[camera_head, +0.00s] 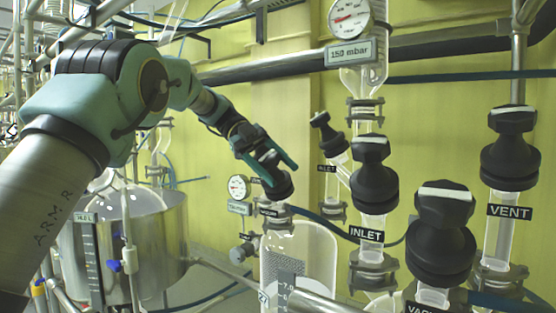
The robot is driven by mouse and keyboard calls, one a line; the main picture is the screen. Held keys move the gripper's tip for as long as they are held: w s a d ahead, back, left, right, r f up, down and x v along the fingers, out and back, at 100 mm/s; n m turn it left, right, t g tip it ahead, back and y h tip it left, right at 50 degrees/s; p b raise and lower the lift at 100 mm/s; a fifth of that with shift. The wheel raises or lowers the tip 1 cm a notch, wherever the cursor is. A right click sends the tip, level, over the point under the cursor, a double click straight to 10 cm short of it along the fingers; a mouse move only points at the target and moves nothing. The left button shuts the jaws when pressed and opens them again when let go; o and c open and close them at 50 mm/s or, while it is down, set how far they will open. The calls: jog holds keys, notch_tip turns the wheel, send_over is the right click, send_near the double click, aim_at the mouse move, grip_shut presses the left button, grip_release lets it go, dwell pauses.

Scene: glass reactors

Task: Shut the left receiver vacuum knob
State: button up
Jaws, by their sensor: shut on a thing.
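The left receiver vacuum knob (279,188) is a black knob on top of a clear glass receiver (300,248) in the middle of the view. A small dark label below it is too small to read surely. My gripper (281,175) has two teal fingers and comes down at a slant from the upper left. It is shut on the knob, with one finger on each side. The knob's top is partly hidden by the fingers, so its marker line does not show.
Black knobs marked INLET (371,180) and VENT (510,155), and a large front knob (440,235), stand to the right. A gauge (349,16) with a 150 mbar plate is above. A steel vessel (150,245) stands left. A steel rail (320,303) crosses the receiver's front.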

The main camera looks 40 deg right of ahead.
jog(key=shift+f+m+y, duration=0.1)
jog(key=shift+m+y, duration=0.3)
jog(key=o, duration=1.4)
jog(key=shift+a, duration=0.1)
